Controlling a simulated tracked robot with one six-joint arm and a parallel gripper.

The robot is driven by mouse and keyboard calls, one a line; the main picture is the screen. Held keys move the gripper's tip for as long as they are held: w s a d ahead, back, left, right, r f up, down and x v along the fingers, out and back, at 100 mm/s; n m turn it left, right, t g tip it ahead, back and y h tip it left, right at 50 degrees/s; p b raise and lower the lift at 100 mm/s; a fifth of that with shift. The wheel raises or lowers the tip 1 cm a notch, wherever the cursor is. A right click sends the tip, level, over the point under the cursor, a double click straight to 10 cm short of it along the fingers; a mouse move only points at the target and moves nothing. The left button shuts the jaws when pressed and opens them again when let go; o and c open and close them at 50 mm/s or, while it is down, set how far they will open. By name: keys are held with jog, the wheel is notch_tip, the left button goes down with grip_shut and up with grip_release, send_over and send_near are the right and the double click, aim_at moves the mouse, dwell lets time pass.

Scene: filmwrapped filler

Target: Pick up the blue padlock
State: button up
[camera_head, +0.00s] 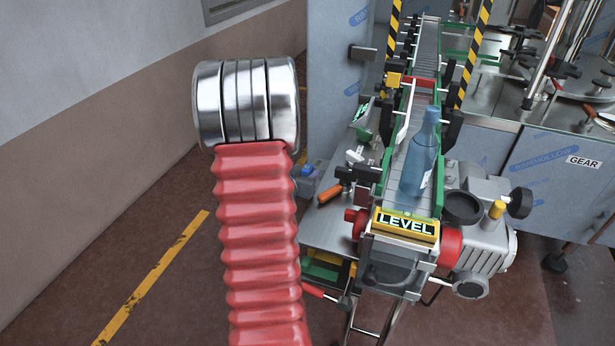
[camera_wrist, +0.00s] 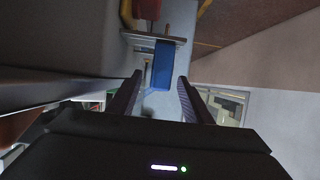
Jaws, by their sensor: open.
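The blue padlock (camera_wrist: 163,66) shows in the wrist view as a blue block just above picture centre, below a grey bar. My gripper (camera_wrist: 160,77) is open, with one dark finger on each side of the padlock's lower part in the picture. I cannot tell whether the fingers are level with it in depth; no contact is visible. In the head view a small blue piece (camera_head: 312,170), likely the padlock, shows just right of my red arm. My gripper is hidden there behind my arm.
A conveyor (camera_head: 418,150) with green rails carries a blue bottle (camera_head: 421,155). A yellow LEVEL sign (camera_head: 405,226) is at its near end, beside a grey motor (camera_head: 482,235). A steel table (camera_head: 335,222) with orange-handled tools lies right of my arm. The floor at left is clear.

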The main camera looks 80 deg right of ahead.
jog(key=shift+c, duration=0.3)
grip_shut()
jog(key=shift+r, duration=0.2)
notch_tip(320, 180, up, 10)
jog(key=shift+f, duration=0.15)
dwell(0.7)
dwell(0.5)
